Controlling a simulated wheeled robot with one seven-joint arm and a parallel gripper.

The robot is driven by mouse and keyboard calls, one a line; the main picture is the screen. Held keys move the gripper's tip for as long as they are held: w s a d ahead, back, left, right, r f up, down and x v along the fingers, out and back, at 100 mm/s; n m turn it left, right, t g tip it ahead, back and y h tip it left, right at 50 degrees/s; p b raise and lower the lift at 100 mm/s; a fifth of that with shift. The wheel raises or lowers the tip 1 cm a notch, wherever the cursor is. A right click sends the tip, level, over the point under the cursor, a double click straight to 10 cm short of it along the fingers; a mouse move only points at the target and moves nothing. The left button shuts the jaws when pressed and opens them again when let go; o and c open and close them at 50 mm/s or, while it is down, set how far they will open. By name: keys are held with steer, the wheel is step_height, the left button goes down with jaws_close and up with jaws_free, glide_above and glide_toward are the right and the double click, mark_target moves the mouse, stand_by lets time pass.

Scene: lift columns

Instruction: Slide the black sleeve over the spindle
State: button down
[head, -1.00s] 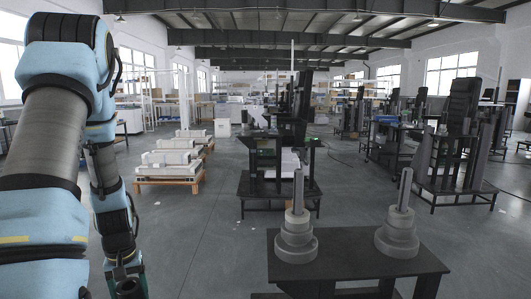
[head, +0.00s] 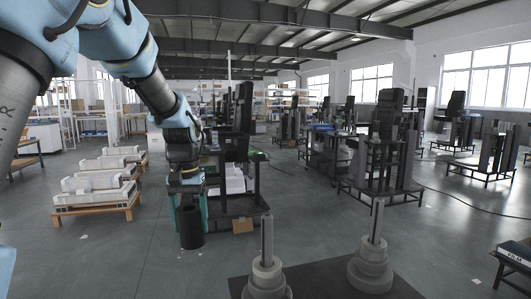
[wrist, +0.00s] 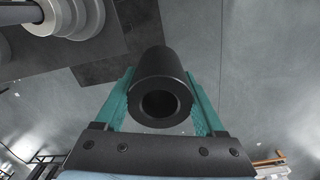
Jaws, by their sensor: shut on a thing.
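The black sleeve (head: 191,232) is a short hollow cylinder held in my gripper (head: 190,212), left of the black table and apart from it. In the wrist view the sleeve (wrist: 160,68) sits between the teal fingers of my gripper (wrist: 160,85), its open bore facing the camera. Two grey spindles stand upright on stepped round bases: the left spindle (head: 267,238) and the right spindle (head: 377,222). Both are bare. A stepped base with a spindle (wrist: 70,14) shows at the upper left of the wrist view; I cannot tell which one.
The black table (head: 322,281) carries both spindles at the bottom of the head view. Another workbench with dark columns (head: 240,150) stands behind my gripper. Pallets with pale parts (head: 100,195) are at the left. Grey floor lies open between them.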

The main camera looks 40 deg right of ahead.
steer(key=s+d+r+m+p, duration=0.1)
steer(key=s+d+r+m, duration=0.1)
steer(key=s+d+r, duration=0.7)
step_height(320, 180, up, 8)
steer(key=m, duration=0.2)
glide_above(267, 237)
steer(key=f, duration=0.1)
steer(key=f+b, duration=0.1)
steer(key=w+b, duration=0.1)
steer(key=shift+d+f, duration=0.35)
steer(key=shift+f, duration=0.05)
steer(key=shift+f+b, duration=0.35)
steer(key=shift+f, duration=0.55)
steer(key=shift+a+p, duration=0.1)
steer(key=shift+p, duration=0.3)
steer(key=shift+f, duration=0.1)
steer(key=shift+f+b, duration=3.4)
steer(key=shift+f, duration=2.7)
